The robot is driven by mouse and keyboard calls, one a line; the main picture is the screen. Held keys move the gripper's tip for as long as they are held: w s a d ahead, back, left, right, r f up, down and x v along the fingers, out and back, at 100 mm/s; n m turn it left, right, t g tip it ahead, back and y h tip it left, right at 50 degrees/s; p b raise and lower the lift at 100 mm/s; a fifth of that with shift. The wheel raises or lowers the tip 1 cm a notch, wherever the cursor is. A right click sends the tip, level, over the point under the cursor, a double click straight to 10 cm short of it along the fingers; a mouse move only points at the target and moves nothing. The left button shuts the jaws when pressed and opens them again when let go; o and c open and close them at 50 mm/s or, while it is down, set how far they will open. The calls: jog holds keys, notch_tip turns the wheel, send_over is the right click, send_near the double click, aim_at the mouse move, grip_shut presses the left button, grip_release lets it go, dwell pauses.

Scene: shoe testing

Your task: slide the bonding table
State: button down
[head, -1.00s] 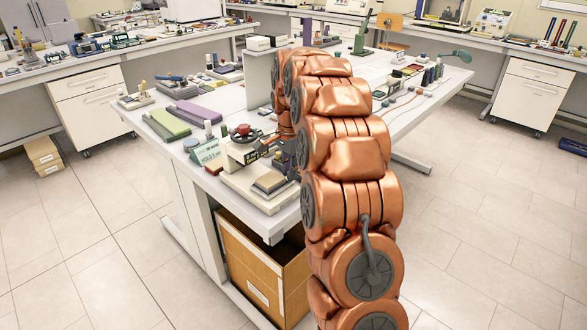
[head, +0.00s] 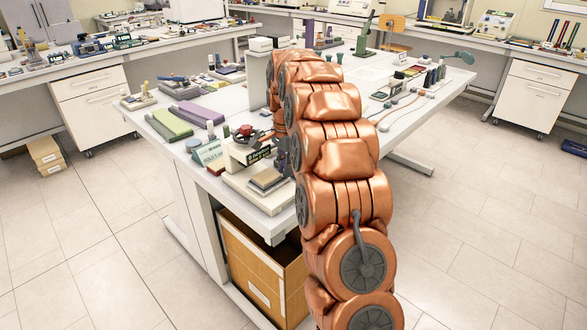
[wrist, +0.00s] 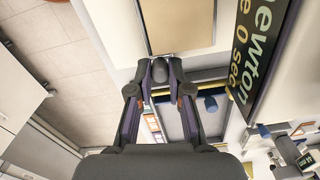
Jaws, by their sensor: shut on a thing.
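The bonding table appears to be the tan-topped plate (head: 267,180) on the white base of a small bench machine (head: 247,150) at the near corner of the workbench. It also shows at the top of the wrist view as a tan pad with a pale rim (wrist: 180,27). My gripper (wrist: 161,78) is shut on a short dark knob (wrist: 160,66) just at the pad's near edge. In the head view, my gripper is mostly hidden behind my copper-coloured arm, beside the plate. Whether the knob joins the plate is not clear.
The machine's black display (wrist: 262,45) stands close on the right in the wrist view. Green (head: 168,125) and purple (head: 200,110) blocks lie on the bench, left of the machine. A cardboard-coloured drawer box (head: 262,265) is below.

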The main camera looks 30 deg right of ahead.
jog(key=shift+w+a, duration=0.2)
jog(key=shift+w, duration=1)
jog(key=c, duration=1.1)
grip_release()
notch_tip(320, 180, up, 8)
jog(key=shift+f, duration=0.2)
jog(key=shift+a, duration=0.1)
